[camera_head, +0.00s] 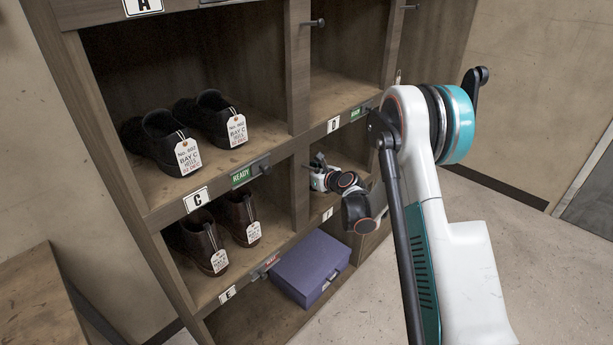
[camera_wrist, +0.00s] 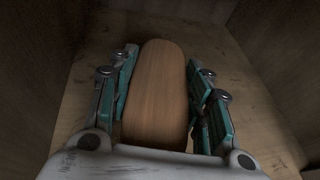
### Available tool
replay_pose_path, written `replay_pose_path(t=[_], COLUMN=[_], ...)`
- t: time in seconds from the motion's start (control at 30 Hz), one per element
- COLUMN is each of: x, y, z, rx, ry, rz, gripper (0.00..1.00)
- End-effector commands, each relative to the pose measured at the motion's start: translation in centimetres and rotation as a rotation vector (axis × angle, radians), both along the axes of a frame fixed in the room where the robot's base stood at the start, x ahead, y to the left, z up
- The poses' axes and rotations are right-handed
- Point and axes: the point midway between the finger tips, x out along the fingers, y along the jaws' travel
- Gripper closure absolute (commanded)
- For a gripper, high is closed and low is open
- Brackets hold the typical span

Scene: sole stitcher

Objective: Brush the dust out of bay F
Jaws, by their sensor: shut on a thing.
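Bay F (camera_head: 321,203) is the cubby under bay D, marked by an F label (camera_head: 327,214) on its front edge. My gripper (camera_head: 319,172) reaches into it. In the wrist view my gripper (camera_wrist: 162,70) is shut on a brush (camera_wrist: 158,100) with a long, rounded wooden back. Its bristles are hidden beneath the wood. The bay floor (camera_wrist: 85,98) shows around the brush, with a few dark marks; I cannot tell dust from wood grain. My wrist and arm hide part of the bay in the head view.
Bay walls (camera_wrist: 285,70) stand close on both sides. Bay C holds black shoes (camera_head: 184,132) with tags; bay E holds brown shoes (camera_head: 217,232) with tags. Open floor (camera_head: 545,285) lies at right.

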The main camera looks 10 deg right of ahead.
Motion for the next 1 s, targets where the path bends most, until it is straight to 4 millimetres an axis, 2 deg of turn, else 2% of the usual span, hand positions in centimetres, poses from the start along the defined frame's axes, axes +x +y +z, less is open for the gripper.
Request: replay_pose_path(t=[0.1, 0.4, 1.0], x=[0.2, 0.5, 0.4], y=[0.0, 0.2, 0.2], z=[1.4, 3.6, 3.8], rx=[0.0, 0.0, 0.0], ry=[0.0, 0.0, 0.0], rz=[0.0, 0.0, 0.0], gripper=[1.0, 1.0, 1.0])
